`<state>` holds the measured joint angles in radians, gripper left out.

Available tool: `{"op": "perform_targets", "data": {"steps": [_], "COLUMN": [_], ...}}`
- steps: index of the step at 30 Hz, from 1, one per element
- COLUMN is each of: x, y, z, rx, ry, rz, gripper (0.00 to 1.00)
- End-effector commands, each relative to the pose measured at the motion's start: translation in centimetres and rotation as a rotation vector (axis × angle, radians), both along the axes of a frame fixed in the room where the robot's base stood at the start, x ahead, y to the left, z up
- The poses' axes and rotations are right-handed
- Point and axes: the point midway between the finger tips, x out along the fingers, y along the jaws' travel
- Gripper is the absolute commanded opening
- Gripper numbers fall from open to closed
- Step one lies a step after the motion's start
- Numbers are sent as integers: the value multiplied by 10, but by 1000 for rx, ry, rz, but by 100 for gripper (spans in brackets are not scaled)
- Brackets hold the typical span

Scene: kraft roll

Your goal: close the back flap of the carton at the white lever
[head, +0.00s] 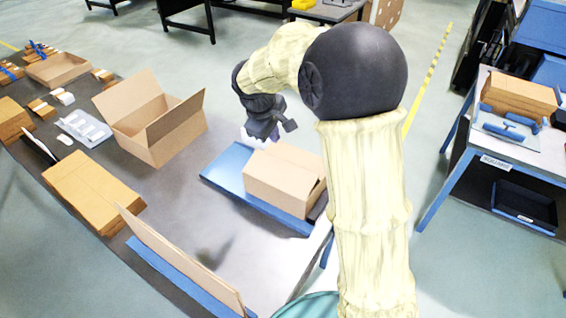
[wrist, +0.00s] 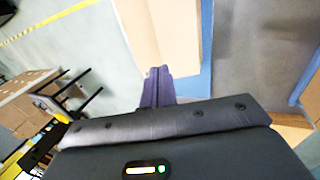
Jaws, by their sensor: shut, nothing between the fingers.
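A tan carton (head: 283,178) stands on a blue board at the table's right side. Its top looks largely covered by flat cardboard, with a dark gap near its right end; I cannot tell its flaps apart. My gripper (head: 268,132) is at the far side of this carton, near its upper left corner. In the wrist view my gripper (wrist: 158,84) has its dark fingers together and empty, beside or over the tan cardboard (wrist: 165,35); contact is unclear. A small whitish piece shows by the gripper in the head view; I cannot identify it as the lever.
A second carton (head: 160,135) stands open with raised flaps to the left. Flat cardboard stacks (head: 92,193) and an upright panel (head: 180,258) are on the dark table. The blue board (head: 226,168) has bare room left of the near carton. A side bench (head: 480,150) stands right.

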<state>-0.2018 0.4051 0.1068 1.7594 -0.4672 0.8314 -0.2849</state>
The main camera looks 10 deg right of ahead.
Motion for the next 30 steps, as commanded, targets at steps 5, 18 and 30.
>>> {"op": "perform_targets", "data": {"steps": [5,18,30], "x": [0,14,32], "y": [0,-12,-28], "z": [0,-49,-113], "rx": [-1,-2,-3], "ry": [1,4,4], "rz": [2,2,4], "gripper": [0,0,0]}}
